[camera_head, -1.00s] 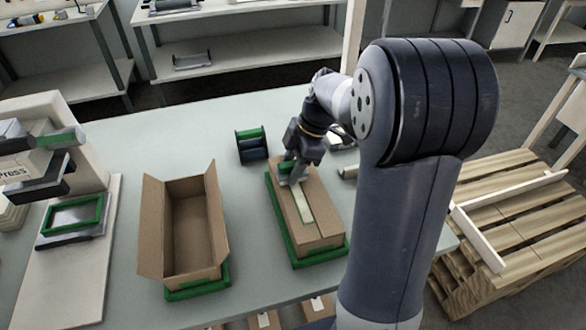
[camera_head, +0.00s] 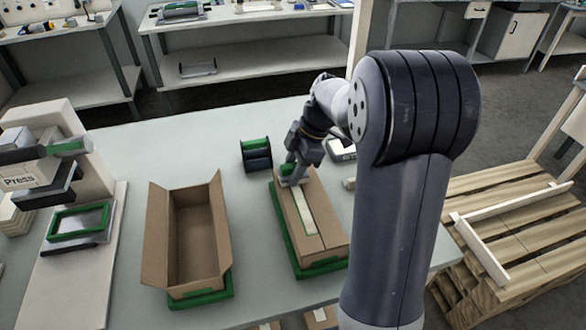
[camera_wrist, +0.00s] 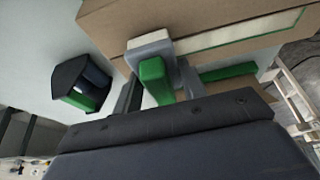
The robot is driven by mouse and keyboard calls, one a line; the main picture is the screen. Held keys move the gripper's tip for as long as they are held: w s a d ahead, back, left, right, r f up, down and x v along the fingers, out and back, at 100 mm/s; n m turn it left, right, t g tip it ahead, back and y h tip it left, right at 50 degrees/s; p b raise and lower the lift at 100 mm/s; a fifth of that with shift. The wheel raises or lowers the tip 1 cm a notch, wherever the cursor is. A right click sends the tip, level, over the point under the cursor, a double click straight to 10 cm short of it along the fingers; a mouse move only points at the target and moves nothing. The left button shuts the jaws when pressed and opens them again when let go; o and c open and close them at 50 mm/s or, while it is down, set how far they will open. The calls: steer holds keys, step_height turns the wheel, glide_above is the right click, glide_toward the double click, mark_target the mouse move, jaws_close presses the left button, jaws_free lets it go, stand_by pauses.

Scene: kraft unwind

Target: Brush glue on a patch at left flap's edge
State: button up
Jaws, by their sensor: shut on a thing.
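A closed cardboard box (camera_head: 330,232) sits in a green tray (camera_head: 322,267) right of the table's middle. A pale strip (camera_head: 304,212) runs lengthwise along its top; in the wrist view the strip (camera_wrist: 245,33) also shows. My gripper (camera_head: 291,175) is at the far end of the box top. It is shut on a green-handled tool (camera_wrist: 154,82) with a grey head, which I take to be the glue brush. The grey head (camera_wrist: 149,46) is at the strip's far end, touching or just above the cardboard. The flap edge under it is hidden.
An open, empty cardboard box (camera_head: 187,240) stands on another green tray (camera_head: 200,298) to the left. A green and dark spool-like holder (camera_head: 257,155) is behind, between the boxes. A press (camera_head: 40,170) is at the left. A wooden pallet (camera_head: 520,225) lies off the table at right.

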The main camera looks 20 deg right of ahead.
steer(key=shift+r+p, duration=1.8)
steer(key=shift+r, duration=1.1)
steer(key=shift+f, duration=0.15)
steer(key=shift+s+f+b, duration=0.1)
steer(key=shift+f+b, duration=2.15)
steer(key=shift+f, duration=0.25)
steer(key=shift+f+b, duration=0.4)
steer(key=shift+f, duration=0.1)
steer(key=shift+s, duration=0.1)
